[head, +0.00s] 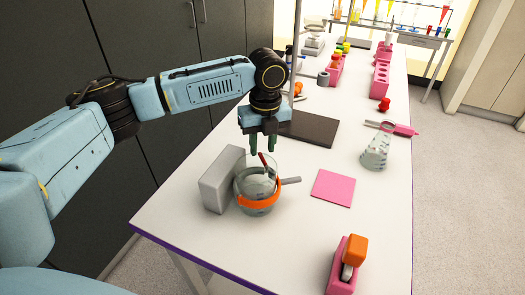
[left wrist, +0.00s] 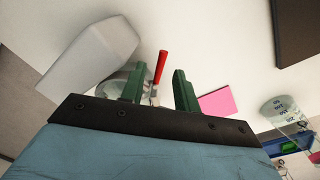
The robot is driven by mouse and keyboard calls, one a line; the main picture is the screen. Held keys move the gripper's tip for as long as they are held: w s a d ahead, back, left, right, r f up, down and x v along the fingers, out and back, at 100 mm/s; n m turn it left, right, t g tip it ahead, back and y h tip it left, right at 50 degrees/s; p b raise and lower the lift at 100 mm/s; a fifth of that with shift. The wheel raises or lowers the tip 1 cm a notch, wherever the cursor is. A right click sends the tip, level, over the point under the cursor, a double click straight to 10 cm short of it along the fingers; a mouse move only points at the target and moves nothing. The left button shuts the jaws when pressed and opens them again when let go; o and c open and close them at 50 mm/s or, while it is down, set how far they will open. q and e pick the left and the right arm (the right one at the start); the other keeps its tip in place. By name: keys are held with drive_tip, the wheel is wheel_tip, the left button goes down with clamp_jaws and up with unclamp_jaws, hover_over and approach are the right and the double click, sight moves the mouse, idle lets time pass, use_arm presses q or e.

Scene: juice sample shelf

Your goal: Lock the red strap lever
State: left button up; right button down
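A glass beaker (head: 246,183) with an orange strap (head: 260,204) around it stands at the near left of the white table. The red strap lever (head: 263,159) sticks up at a tilt from the beaker's rim area. It also shows in the left wrist view (left wrist: 160,67), between the two green fingers as seen there. My left gripper (head: 263,147) points down just above the lever, with its fingers apart and nothing held. Whether a finger touches the lever I cannot tell. The beaker (left wrist: 112,83) is partly hidden behind a finger in the wrist view. My right gripper is not in view.
A grey block (head: 220,180) stands close on the beaker's left, and a grey handle (head: 291,181) juts out right. A pink square (head: 333,188), dark mat (head: 310,129), flask (head: 376,153) and orange-topped pink holder (head: 346,265) lie around. The table between them is clear.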

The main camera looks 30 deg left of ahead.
use_arm(q)
drive_tip(key=shift+f, duration=1.1)
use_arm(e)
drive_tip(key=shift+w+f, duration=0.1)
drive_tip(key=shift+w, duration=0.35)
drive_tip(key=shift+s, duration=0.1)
use_arm(q)
clamp_jaws()
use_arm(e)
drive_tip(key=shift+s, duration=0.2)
